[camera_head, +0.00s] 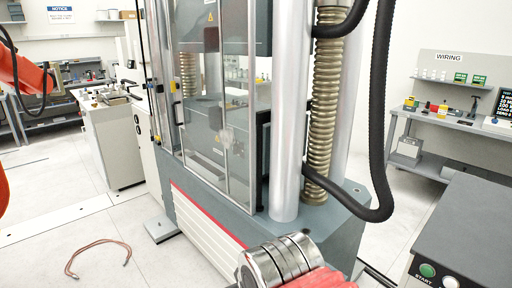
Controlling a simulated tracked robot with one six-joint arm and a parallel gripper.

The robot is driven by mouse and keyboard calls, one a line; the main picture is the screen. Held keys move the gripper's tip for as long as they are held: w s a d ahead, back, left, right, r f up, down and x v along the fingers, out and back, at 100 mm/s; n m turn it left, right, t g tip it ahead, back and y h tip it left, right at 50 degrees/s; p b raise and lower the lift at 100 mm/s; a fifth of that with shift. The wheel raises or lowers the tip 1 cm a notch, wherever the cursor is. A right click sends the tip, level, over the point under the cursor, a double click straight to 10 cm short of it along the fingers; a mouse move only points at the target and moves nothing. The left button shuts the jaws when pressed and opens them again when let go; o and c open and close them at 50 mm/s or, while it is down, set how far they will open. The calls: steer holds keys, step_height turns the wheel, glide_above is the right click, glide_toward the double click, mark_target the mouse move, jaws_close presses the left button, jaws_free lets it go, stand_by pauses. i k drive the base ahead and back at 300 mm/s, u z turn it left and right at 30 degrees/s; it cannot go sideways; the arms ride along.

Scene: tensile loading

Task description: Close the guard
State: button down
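The guard (206,140) is a clear panel in a thin metal frame on the front of the tall grey testing machine (225,230). Grey machine parts show through it. Its lower edge runs just above the machine's base. I cannot tell from this view whether it is fully shut or stands partly open. A narrow upright with small yellow parts (173,87) stands at its left side. My gripper's fingers are not in view.
A silver ringed part with a red end (280,262) is at the bottom centre. Orange arm parts (22,75) show at the left edge. A thick black hose (377,120) loops at the right. A reddish cable (97,243) lies on the open floor. A START button box (465,225) stands right.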

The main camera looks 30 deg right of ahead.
mark_target(201, 96)
steer(key=k, duration=1.1)
steer(key=u, duration=0.55)
steer(key=i, duration=1.9)
steer(key=z, duration=0.35)
steer(key=i, duration=0.5)
steer(key=z, duration=0.35)
